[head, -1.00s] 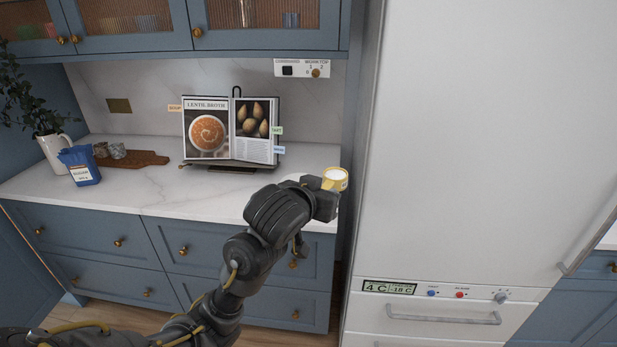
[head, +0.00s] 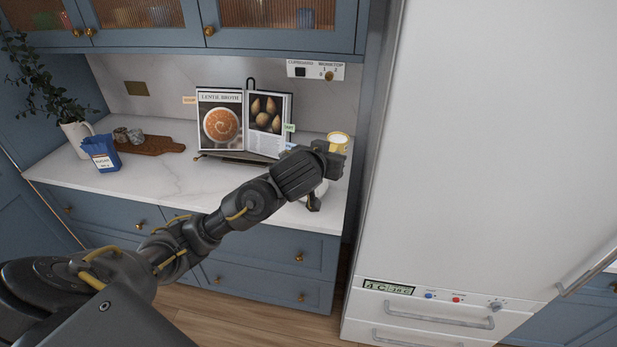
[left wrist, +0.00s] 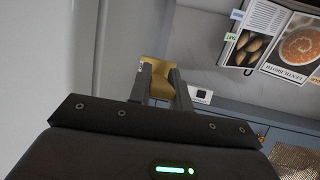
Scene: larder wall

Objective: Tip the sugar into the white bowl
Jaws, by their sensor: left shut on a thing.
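My left gripper (head: 333,147) is shut on a small yellow cup (head: 338,145), which looks upright with something white inside. It is raised near the counter's right end, beside the fridge. In the left wrist view, the yellow cup (left wrist: 153,74) sits between the two fingers (left wrist: 160,85). A white rounded thing (head: 320,189), possibly the white bowl, shows just below my gripper and is mostly hidden by it. A blue paper bag (head: 101,153) with a white label, seemingly sugar, stands at the counter's left. My right gripper is not in view.
A recipe book (head: 243,123) stands open on a stand at the back of the counter (head: 180,183). A wooden board (head: 155,145) with small jars and a plant jug (head: 77,137) are at left. The tall white fridge (head: 470,150) borders the right.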

